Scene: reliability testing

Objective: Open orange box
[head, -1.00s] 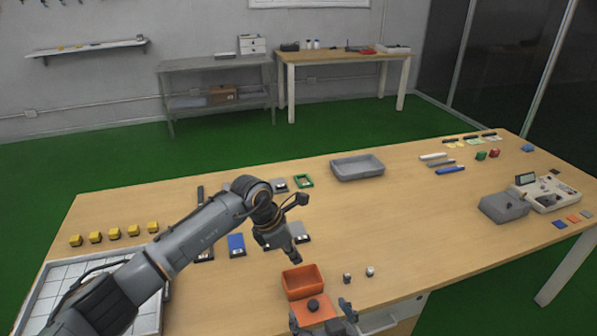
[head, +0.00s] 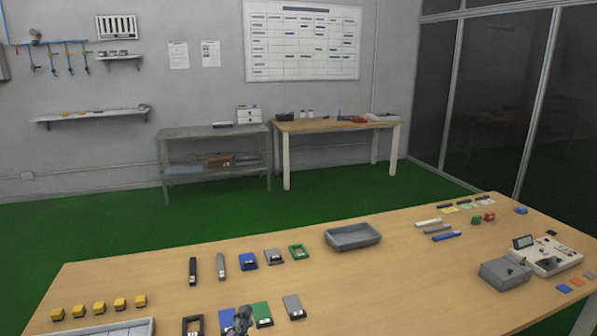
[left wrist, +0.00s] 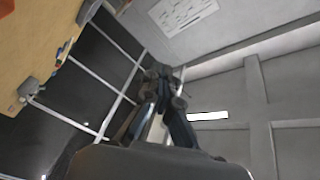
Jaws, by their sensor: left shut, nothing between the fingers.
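The orange box is not in the head view now; the picture cuts off the near part of the table where it stood. My left gripper shows only in part as a dark grey shape (head: 243,320) at the bottom edge of the head view. In the left wrist view its fingers (left wrist: 161,74) meet at the tips, shut and empty, with walls and ceiling behind them. My right gripper is in neither view.
The wooden table (head: 370,285) holds a grey tray (head: 352,236), several flat coloured pieces on the left, yellow blocks (head: 99,307), and a grey box (head: 505,273) beside a light device on the right. The table's middle is clear.

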